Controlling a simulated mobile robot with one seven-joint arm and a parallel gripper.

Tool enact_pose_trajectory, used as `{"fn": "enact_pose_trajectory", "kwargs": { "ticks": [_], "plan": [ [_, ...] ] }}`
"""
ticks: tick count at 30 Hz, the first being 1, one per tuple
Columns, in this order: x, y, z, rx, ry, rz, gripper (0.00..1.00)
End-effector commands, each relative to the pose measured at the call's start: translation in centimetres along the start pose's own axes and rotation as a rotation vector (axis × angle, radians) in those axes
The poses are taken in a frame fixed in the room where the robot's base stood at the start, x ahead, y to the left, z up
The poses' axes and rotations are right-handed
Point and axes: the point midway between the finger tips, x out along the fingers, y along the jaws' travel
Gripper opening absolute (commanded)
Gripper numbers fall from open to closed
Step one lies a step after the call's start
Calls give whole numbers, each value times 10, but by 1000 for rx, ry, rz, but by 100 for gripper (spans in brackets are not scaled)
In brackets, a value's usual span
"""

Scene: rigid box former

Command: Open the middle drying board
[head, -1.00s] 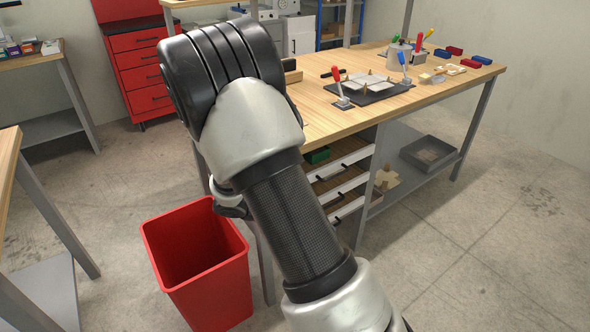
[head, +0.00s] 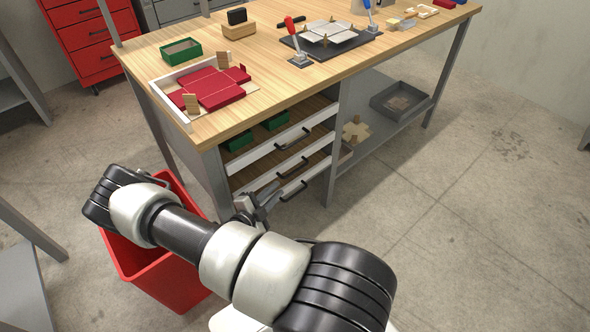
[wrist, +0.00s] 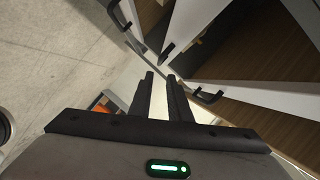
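Three drying boards with white fronts and black bar handles are stacked under the workbench. In the head view the middle drying board (head: 320,151) lies between the top board (head: 322,122) and the bottom board (head: 321,173). My gripper (head: 268,198) is low in front of the stack, near the left part of the lower fronts. In the wrist view my gripper (wrist: 160,76) has its two fingers apart with nothing seen between them. Black handles show ahead and to the right of the fingertips, apart from them. I cannot tell for sure which of those handles is the middle one.
A red bin (head: 165,283) stands on the floor under my arm. Green boxes (head: 276,121) lie behind the top board's front. The bench top (head: 230,68) carries a red box blank and a clamp fixture. A lower shelf with a grey tray (head: 402,101) is at right.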

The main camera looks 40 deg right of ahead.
Motion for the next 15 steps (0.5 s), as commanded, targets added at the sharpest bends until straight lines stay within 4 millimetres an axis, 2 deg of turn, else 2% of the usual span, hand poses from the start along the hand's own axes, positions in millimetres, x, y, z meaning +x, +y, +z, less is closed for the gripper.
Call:
{"fn": "enact_pose_trajectory", "kwargs": {
  "ticks": [3, 15],
  "plan": [
    [28, 2, 0, 1, 4, 1, 17],
    [112, 2, 0, 4, 3, 1, 17]
  ]
}}
